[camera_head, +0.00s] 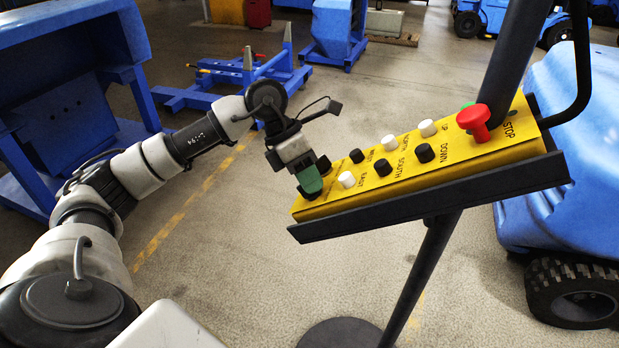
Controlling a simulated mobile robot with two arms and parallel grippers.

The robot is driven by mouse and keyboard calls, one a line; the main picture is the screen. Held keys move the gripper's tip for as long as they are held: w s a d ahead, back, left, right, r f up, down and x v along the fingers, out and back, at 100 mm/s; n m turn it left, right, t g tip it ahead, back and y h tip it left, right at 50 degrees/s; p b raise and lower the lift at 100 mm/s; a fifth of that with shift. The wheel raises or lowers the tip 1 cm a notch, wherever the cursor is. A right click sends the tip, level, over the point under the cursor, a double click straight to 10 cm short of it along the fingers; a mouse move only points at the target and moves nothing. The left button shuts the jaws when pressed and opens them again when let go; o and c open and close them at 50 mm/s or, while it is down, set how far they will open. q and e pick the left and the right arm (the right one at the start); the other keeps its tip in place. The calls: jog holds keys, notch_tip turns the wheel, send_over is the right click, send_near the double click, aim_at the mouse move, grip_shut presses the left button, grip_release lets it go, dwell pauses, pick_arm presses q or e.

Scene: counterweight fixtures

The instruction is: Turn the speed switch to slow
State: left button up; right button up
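A yellow control box (450,147) sits tilted in a dark tray on a slanted post. It carries several black and white push buttons with labels such as UP, DOWN, SOUTH and EAST, and a red stop button (474,121) at its right end. My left gripper (313,181), with a green part at its tip, is at the box's left end, touching or just above its face. The gripper covers that end; I cannot make out the speed switch there, nor whether the fingers are open or shut. My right gripper is out of view.
The post (427,275) stands on a round dark base (340,333). A blue machine with a black wheel (573,294) is at right. A large blue cabinet (60,60) is at left, near my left arm. Blue stands (240,80) are behind. The floor between is clear.

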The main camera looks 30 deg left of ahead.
pick_arm(q)
jog(key=o, duration=0.4)
jog(key=shift+c, duration=0.2)
jog(key=b+v, duration=0.1)
jog(key=v, duration=0.9)
jog(key=shift+a+r+b, duration=0.3)
jog(key=shift+b, duration=0.05)
